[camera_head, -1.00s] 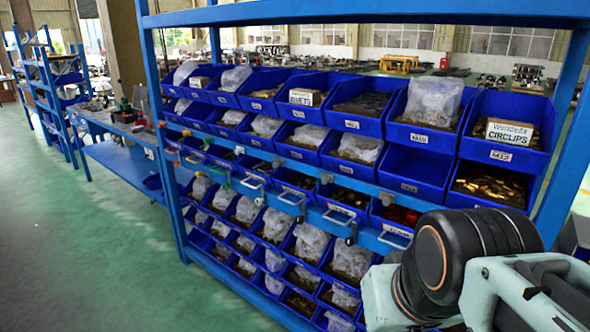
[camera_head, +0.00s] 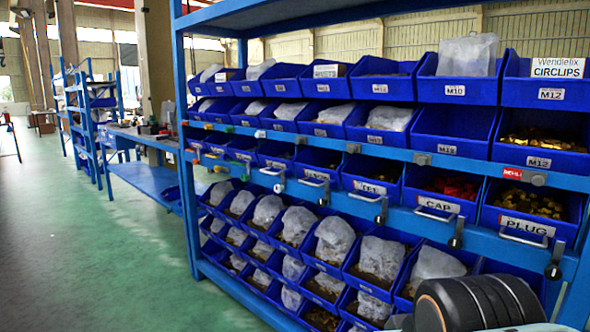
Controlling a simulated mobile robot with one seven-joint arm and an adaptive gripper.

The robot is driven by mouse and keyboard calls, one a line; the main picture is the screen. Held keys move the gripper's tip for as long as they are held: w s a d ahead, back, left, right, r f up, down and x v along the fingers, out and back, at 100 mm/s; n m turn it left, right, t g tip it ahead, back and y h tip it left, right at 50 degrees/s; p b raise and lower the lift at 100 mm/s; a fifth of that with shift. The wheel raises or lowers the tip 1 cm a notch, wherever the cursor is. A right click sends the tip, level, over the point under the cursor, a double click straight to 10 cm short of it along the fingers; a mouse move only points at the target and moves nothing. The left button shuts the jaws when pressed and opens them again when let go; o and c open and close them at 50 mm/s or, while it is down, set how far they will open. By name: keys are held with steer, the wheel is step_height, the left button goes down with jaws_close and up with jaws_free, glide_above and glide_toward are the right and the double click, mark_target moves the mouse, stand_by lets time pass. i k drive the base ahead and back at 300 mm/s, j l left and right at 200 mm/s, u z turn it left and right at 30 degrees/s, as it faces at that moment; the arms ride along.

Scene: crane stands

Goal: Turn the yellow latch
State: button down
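Small coloured latches hang along the blue rail (camera_head: 400,199) of the bin rack. At the far left end of the rail, a small yellowish piece (camera_head: 196,161) shows beside red and green ones; it is too small to tell its turn. Nearer latches are white (camera_head: 277,187), grey, and black (camera_head: 456,241), hanging down beside the grey pull handles. My gripper is not in view. Only a dark, rounded link of my arm shows at the bottom right, in front of the lower bins.
The blue rack holds rows of blue bins (camera_head: 455,130) with bagged and loose parts. A blue upright (camera_head: 183,120) marks its left end. Green floor (camera_head: 110,250) lies open to the left. A workbench (camera_head: 150,181) and more shelving stand farther back.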

mark_target(216, 168)
steer(key=i+j+u, duration=0.1)
steer(key=i+j, duration=0.55)
steer(key=j, duration=0.15)
steer(key=i+j, duration=1.25)
steer(key=i+j+u, duration=0.15)
steer(key=j, duration=0.3)
steer(key=i, duration=0.1)
